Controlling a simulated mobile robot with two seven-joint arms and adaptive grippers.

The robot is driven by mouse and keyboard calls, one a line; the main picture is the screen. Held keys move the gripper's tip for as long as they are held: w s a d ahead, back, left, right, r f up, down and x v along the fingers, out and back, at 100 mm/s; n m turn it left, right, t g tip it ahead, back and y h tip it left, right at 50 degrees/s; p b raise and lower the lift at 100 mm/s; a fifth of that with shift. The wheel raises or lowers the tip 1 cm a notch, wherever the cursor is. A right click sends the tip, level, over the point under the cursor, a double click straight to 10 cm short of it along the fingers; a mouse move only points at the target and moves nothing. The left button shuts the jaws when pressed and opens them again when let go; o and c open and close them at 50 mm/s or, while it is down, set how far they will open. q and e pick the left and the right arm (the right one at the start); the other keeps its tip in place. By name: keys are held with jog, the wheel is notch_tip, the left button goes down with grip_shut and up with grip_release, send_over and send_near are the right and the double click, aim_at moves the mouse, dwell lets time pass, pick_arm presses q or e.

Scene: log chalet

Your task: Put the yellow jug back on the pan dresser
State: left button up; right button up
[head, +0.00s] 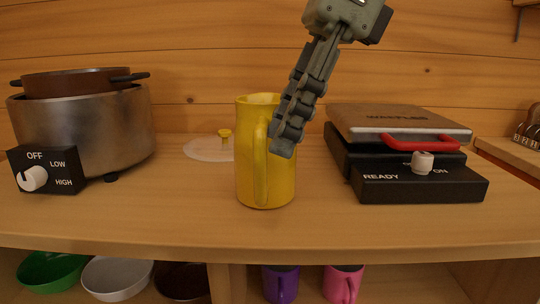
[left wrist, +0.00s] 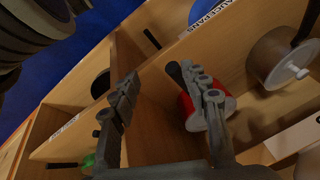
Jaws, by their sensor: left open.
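The yellow jug (head: 250,150) stands upright on the wooden top in the head view, its handle towards me. My right gripper (head: 287,135) reaches down from the upper right, its fingers overlapping the jug's right side near the handle. I see the fingers edge-on, one behind the other, so their opening and any contact are unclear. In the left wrist view my left gripper (left wrist: 165,88) is open and empty, above wooden compartments with labels. The jug does not show there. I cannot tell which furniture is the pan dresser.
A slow cooker (head: 90,125) stands left of the jug, a waffle maker (head: 420,180) right. A clear lid (head: 207,150) lies behind. Bowls (head: 117,278) and mugs (head: 343,284) sit below. The left wrist view shows a lidded pot (left wrist: 275,60) and a red object (left wrist: 190,115).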

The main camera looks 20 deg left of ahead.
pick_arm(q)
jog(key=shift+x, duration=0.85)
pick_arm(e)
jog(key=v, duration=0.6)
pick_arm(q)
jog(key=shift+w+d, duration=0.15)
jog(key=shift+w, duration=0.05)
dwell(0.4)
